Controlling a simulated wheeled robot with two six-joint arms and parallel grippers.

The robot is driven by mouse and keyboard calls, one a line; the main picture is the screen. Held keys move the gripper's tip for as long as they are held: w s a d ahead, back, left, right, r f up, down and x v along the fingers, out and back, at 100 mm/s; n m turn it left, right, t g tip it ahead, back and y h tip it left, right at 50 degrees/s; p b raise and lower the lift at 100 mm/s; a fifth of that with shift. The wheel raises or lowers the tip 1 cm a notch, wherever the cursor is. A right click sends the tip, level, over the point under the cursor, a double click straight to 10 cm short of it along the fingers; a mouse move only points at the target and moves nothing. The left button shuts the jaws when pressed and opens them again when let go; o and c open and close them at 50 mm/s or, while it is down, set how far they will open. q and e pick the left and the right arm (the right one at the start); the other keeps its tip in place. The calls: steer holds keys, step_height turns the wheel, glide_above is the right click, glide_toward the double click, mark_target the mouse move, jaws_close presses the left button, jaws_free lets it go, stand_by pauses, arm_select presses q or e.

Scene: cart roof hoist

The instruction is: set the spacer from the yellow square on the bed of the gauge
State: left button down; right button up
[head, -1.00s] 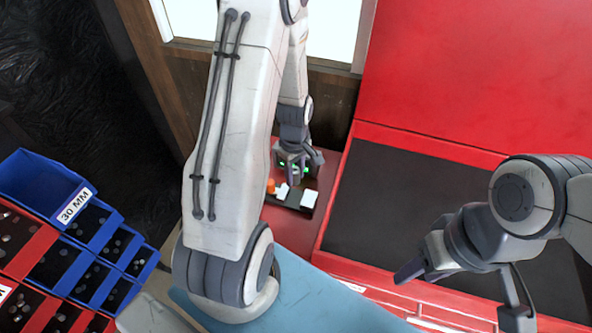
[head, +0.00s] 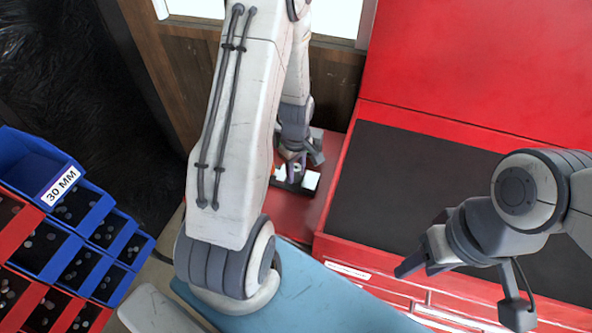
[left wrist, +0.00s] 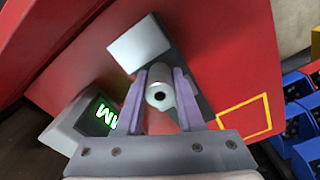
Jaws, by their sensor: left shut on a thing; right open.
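The spacer (left wrist: 160,94), a pale grey round piece with a dark hole, sits between the fingers of my left gripper (left wrist: 163,90) in the left wrist view. The gripper is shut on it. The gauge has a dark bed (left wrist: 190,75), a white block (left wrist: 140,43) and a green-lit display (left wrist: 104,115). The spacer shows over the bed area; whether it touches the bed I cannot tell. The yellow square (left wrist: 243,115) is empty. In the head view my left gripper (head: 298,160) is at the gauge (head: 309,180) and partly hides it. My right gripper (head: 418,266) is open and empty.
Blue and red bins (head: 75,255) with small parts stand at the left. A red chest with a dark top mat (head: 400,190) lies right of the gauge, its raised red lid (head: 480,75) behind. A wooden wall (head: 335,90) stands behind the gauge.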

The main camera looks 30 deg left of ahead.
arm_select(q)
steer(key=shift+f, duration=0.2)
stand_by(0.6)
steer(key=shift+c, duration=2.2)
jaws_free()
steer(key=shift+r, duration=0.1)
